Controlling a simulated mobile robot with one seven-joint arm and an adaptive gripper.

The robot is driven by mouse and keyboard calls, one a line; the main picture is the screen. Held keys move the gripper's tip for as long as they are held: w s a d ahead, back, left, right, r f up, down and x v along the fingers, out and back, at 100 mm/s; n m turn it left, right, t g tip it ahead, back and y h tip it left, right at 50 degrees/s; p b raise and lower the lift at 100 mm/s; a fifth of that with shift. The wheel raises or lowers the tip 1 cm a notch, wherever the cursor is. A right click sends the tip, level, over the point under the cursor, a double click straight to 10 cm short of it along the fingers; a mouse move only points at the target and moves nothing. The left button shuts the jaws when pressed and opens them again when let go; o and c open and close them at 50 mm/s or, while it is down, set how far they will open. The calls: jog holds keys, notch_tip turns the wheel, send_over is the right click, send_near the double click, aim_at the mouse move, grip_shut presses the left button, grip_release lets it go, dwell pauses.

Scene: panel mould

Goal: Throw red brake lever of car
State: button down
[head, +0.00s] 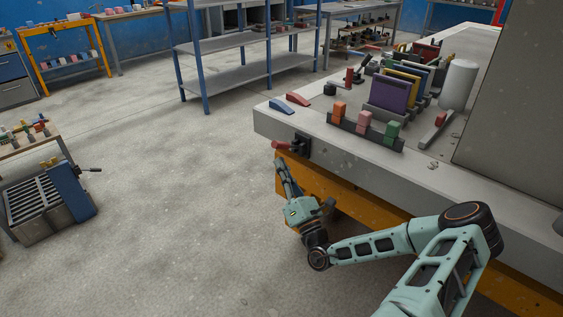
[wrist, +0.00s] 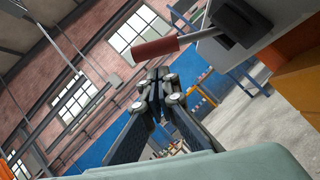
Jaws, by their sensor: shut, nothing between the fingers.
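A red-handled lever (head: 282,145) sticks out to the left from a black mount (head: 302,145) on the front face of the pale platform, near its left corner. In the wrist view the red handle (wrist: 155,47) lies roughly level, with its black mount (wrist: 240,20) at the upper right. My gripper (head: 279,164) points up just below the handle in the head view. Its fingers (wrist: 157,82) are shut and hold nothing. They appear below the handle in the wrist view, with a small gap between them.
The pale platform (head: 390,163) has an orange lower side (head: 360,205). On top are coloured blocks (head: 365,122), upright panels (head: 390,92), a white cylinder (head: 458,85) and red and blue wedges (head: 298,99). A blue-posted shelf (head: 228,75) stands behind.

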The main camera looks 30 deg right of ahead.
jog(key=f+p+v, duration=0.1)
jog(key=v, duration=1)
jog(key=shift+w+a, duration=0.2)
jog(key=shift+a, duration=0.1)
jog(key=shift+r, duration=0.1)
